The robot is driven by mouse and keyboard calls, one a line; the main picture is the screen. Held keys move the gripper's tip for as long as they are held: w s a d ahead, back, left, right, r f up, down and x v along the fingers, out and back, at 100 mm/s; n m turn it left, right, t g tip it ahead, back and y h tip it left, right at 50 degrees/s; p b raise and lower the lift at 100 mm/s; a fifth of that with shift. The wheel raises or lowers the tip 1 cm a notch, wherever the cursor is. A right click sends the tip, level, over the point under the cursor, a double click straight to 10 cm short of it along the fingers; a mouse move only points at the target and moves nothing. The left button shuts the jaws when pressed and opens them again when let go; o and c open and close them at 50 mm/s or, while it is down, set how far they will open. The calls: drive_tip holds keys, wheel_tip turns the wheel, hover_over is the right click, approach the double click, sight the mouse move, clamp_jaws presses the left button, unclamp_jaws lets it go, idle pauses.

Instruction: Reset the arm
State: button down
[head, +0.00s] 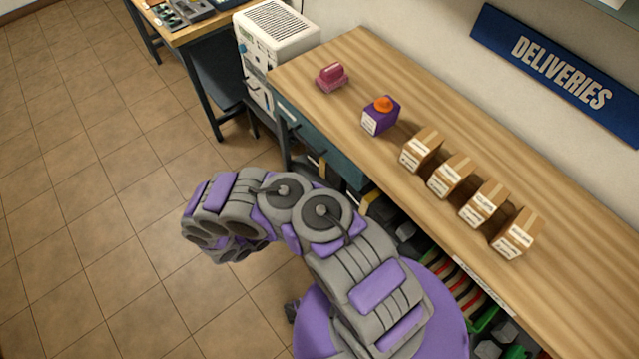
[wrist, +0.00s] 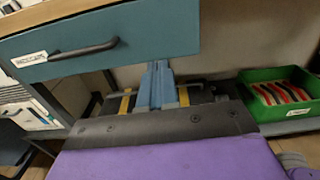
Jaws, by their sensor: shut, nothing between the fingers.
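My purple and grey arm reaches up from the bottom of the head view, in front of the bench, and bends over to the left. Its end, my gripper (head: 222,238), hangs over the tiled floor, apart from the bench and everything on it. It is shut and holds nothing. Its fingertips are hard to make out in the head view. In the wrist view a purple plate with a dark front edge fills the bottom, and the bench's teal drawer (wrist: 110,42) with a dark handle is close ahead and above it.
The wooden bench (head: 345,65) carries a pink object (head: 331,77), a purple box (head: 380,117) with an orange top, and several brown cartons (head: 421,151). A white machine (head: 275,40) stands beyond its end. A green bin (wrist: 283,97) sits below the bench. Floor at left is clear.

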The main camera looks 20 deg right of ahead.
drive_tip(key=shift+s+a, duration=0.25)
drive_tip(key=shift+s, duration=0.1)
